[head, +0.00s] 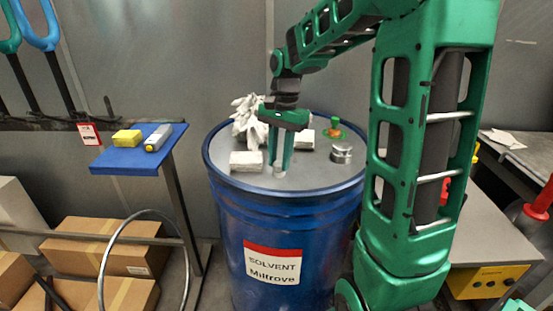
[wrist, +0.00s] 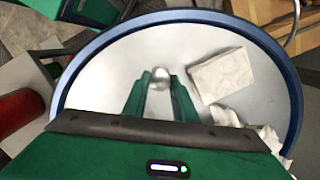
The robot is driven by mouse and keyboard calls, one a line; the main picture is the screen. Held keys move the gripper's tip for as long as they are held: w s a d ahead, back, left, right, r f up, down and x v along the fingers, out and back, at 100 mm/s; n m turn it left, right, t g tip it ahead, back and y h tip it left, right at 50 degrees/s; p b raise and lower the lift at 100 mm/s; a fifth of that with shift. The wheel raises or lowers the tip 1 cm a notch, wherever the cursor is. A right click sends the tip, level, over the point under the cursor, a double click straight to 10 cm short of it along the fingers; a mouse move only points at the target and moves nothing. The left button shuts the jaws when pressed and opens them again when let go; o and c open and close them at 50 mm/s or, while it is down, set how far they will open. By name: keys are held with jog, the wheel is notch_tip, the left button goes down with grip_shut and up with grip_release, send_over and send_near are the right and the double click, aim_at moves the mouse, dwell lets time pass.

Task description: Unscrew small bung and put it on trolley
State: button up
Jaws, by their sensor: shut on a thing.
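The blue drum (head: 262,225) with a "SOLVENT Miltrove" label stands upright in the middle of the head view. My gripper (head: 279,166) points down over its grey lid, with its fingers shut on the small bung (head: 279,173), a small pale metal piece near the lid's front. The wrist view shows the small bung (wrist: 160,77) between the fingertips. It sits at or very near lid level; I cannot tell whether its thread is still engaged. No thing is clearly marked as the trolley; a blue-topped stand (head: 112,160) is at the left.
The lid also bears a white block (head: 246,161), crumpled white cloth (head: 247,121), a larger metal fitting (head: 341,153) and a green-orange piece (head: 334,129). A yellow block (head: 127,137) and a grey bottle (head: 157,138) occupy part of the stand. Cardboard boxes (head: 105,245) lie below.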

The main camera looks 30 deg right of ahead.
jog(key=n, duration=0.4)
jog(key=shift+w, duration=0.2)
jog(key=shift+a, duration=0.1)
jog(key=n, duration=0.2)
jog(key=shift+n+g, duration=0.3)
jog(key=shift+n, duration=0.1)
jog(key=shift+a+n+h, duration=0.1)
jog(key=shift+n+h, duration=0.2)
jog(key=shift+n, duration=0.8)
jog(key=n, duration=0.4)
jog(key=shift+h, duration=0.3)
jog(key=o, duration=0.7)
